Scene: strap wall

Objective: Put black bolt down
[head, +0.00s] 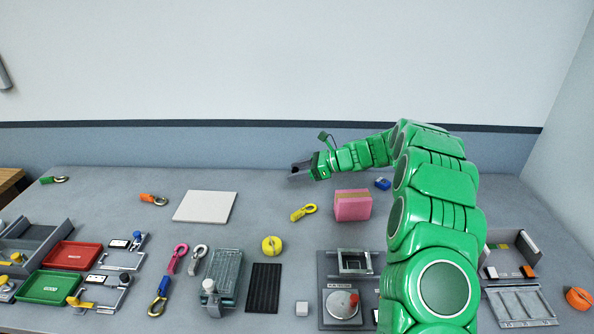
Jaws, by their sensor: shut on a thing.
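My gripper (297,171) is at the end of the green arm, above the far part of the grey table, close to its back edge in the picture. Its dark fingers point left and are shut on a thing. That thing is small and dark against the fingers; I take it for the black bolt, but its outline cannot be made out. No other black bolt can be picked out clearly on the table (300,215).
A white plate (205,207) lies left. A yellow roll (271,246), a black ribbed mat (264,288) and red (74,255) and green trays (45,288) are nearer.

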